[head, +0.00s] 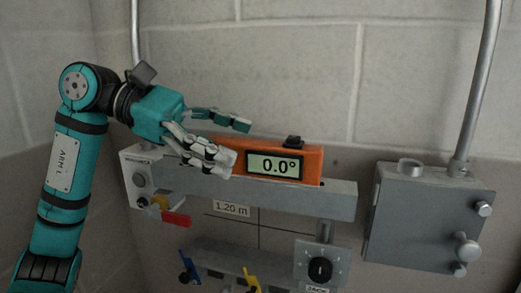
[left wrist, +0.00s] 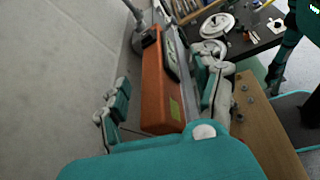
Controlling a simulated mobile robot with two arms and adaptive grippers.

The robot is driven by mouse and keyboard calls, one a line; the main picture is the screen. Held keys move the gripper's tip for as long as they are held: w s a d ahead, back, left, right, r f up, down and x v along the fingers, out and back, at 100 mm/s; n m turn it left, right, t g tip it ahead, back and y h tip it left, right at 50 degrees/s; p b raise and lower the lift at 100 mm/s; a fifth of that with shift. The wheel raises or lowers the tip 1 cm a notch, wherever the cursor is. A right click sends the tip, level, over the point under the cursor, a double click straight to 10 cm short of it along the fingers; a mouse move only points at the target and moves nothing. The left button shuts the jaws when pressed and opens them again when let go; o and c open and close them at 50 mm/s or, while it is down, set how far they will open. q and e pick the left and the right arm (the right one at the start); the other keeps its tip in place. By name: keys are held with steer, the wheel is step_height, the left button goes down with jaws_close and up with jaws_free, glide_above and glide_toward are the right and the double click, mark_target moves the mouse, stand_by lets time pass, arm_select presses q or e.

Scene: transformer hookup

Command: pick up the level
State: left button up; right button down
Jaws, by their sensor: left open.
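The level is an orange box (head: 313,164) with a display reading 0.0° and a black knob on top. It rests on a grey rail (head: 340,198) along the wall. My left gripper (head: 236,143) is open at the level's left end, one finger behind it and one in front, partly covering that end. In the left wrist view the level (left wrist: 158,90) lies lengthwise between the spread fingers of the left gripper (left wrist: 164,102), with gaps visible, so it is not clamped.
A grey box (head: 415,220) with a conduit is on the wall at right. Below the rail are a dial panel (head: 321,264), a 1.20 m label (head: 231,208) and coloured levers. A small box (head: 140,180) with a red handle (head: 176,219) is below my left arm.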

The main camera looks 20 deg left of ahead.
mark_target(262, 159)
arm_select(q)
steer(key=x, duration=0.1)
steer(key=p+x, duration=0.1)
steer(key=x, duration=0.1)
steer(key=shift+w+d+f, duration=0.1)
steer(key=shift+w+d, duration=0.1)
steer(key=shift+w, duration=0.15)
steer(key=shift+s, duration=0.1)
steer(key=shift+a, duration=0.1)
steer(key=shift+c, duration=0.3)
steer(key=shift+c, duration=1.2)
jaws_close()
